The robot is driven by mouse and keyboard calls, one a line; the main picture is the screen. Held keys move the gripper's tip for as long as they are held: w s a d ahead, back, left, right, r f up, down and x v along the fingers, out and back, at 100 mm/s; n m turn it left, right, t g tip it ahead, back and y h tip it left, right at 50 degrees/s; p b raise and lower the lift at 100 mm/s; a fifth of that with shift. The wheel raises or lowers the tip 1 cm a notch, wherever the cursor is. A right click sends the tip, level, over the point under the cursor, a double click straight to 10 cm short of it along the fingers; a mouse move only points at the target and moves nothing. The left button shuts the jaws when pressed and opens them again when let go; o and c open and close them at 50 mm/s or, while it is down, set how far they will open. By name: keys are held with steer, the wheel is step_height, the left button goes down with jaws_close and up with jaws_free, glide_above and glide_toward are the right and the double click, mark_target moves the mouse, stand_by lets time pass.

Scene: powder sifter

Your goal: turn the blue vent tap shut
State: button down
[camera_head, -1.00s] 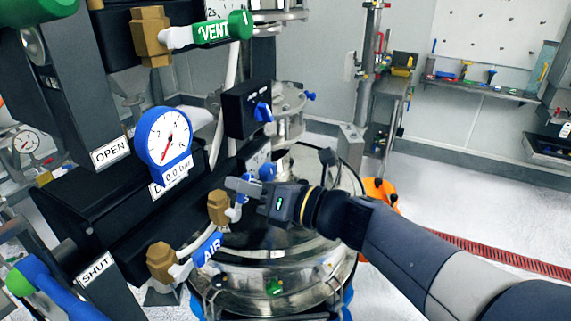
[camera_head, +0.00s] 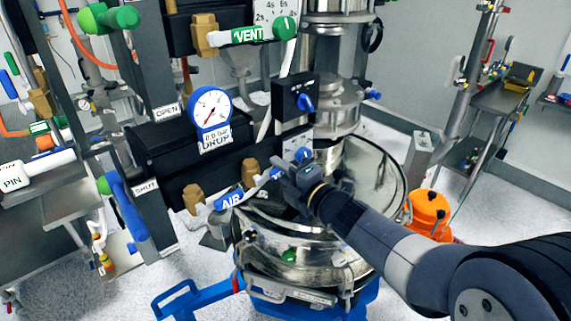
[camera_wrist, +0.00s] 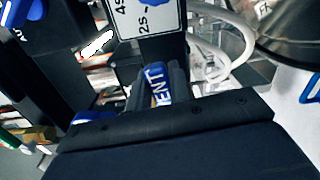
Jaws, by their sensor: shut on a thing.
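The blue vent tap has a brass body (camera_head: 250,169) and a short lever with a blue grip (camera_head: 274,174), right of the black column in the head view. My gripper (camera_head: 281,171) is shut on that grip and hides part of it. In the wrist view the blue grip (camera_wrist: 156,84), with the letters "ENT" showing, lies between my fingers (camera_wrist: 157,88). In the head view the lever slants up to the right from its brass body. Its exact angle is hard to tell behind my fingers.
A blue AIR tap (camera_head: 229,200) is just lower left of my gripper. A green VENT tap (camera_head: 247,35) is higher up. A gauge (camera_head: 210,107) and a black box with a blue knob (camera_head: 305,103) are above. The steel sifter (camera_head: 300,250) stands below my arm.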

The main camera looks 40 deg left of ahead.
steer(key=shift+f+m, duration=0.35)
steer(key=shift+m, duration=0.35)
steer(key=c, duration=1.3)
jaws_free()
steer(key=d+b, duration=0.1)
steer(key=d, duration=0.2)
steer(key=d+b, duration=0.1)
steer(key=d, duration=0.7)
steer(key=shift+s+b, duration=0.35)
steer(key=shift+b, duration=0.05)
steer(key=shift+a, duration=0.2)
